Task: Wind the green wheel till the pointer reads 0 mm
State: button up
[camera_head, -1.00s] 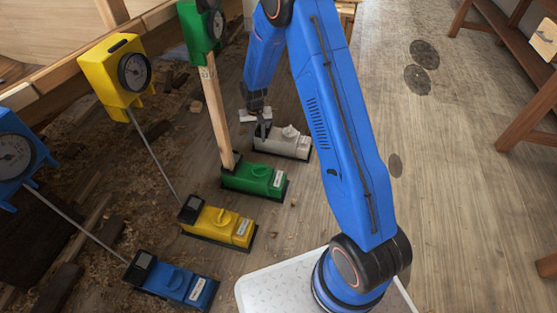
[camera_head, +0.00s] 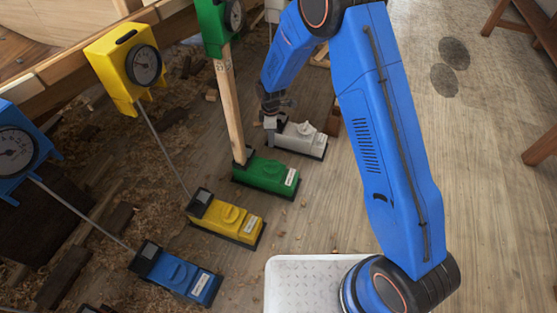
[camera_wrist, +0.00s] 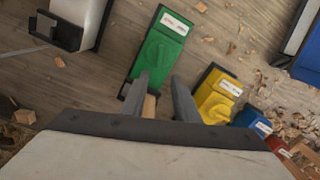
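The green unit (camera_head: 266,174) stands on the floor, with a round green wheel (camera_head: 268,167) on top. In the wrist view the green wheel (camera_wrist: 157,50) lies just beyond my fingertips, toward the top of the picture. A wooden post (camera_head: 228,105) rises from the unit to the green dial box (camera_head: 212,28). Its dial face (camera_head: 236,14) is cut by the picture's edge and its pointer cannot be read. In the head view my gripper (camera_head: 272,117) is beside the grey unit, behind the green one.
A grey unit (camera_head: 302,139) stands behind the green one. A yellow unit (camera_head: 228,219) and a blue unit (camera_head: 178,278) stand in front, with rods to a yellow dial box (camera_head: 120,65) and a blue dial box (camera_head: 18,150).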

aim_at(272, 166)
notch_tip(272, 166, down, 17)
dwell(0.6)
jog(key=shift+c, duration=0.7)
grip_shut()
